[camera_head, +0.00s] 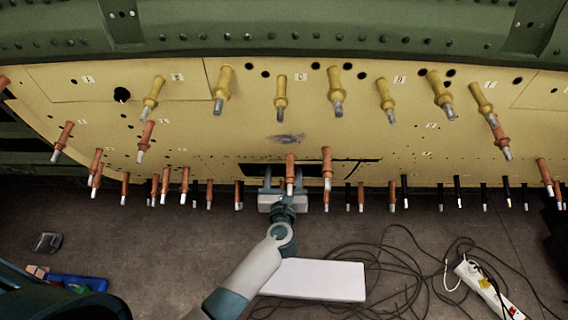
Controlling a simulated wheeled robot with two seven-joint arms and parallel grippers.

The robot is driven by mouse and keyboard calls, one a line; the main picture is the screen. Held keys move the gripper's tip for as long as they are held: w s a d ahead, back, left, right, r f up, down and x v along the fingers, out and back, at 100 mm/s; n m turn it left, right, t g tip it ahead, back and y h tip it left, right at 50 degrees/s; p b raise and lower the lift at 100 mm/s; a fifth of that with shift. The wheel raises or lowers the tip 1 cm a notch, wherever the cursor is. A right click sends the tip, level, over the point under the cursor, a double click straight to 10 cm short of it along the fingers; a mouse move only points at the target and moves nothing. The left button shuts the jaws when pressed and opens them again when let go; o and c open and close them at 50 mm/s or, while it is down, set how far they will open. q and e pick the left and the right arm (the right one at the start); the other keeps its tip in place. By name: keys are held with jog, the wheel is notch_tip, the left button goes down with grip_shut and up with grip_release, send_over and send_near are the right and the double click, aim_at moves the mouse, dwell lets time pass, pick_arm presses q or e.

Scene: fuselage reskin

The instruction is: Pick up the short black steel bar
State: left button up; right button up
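I cannot clearly make out a short black steel bar. A dark rectangular opening (257,170) in the lower edge of the yellow fuselage panel (225,130) shows at the middle. My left gripper (284,182) is at this opening, its grey arm coming up from the bottom, left of centre. Its finger area is dark and partly hidden behind an orange clamp pin (290,168), so I cannot tell whether it is open or holds anything. My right gripper is not in view.
Yellow pins (336,92) and orange pins stick out of the panel. Black pins (458,191) line its lower right edge. On the floor are a white board (325,281), tangled cables, a power strip (488,288), a dark box (47,242) and a blue tray (78,283).

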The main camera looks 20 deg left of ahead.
pick_arm(q)
jog(key=shift+r, duration=0.1)
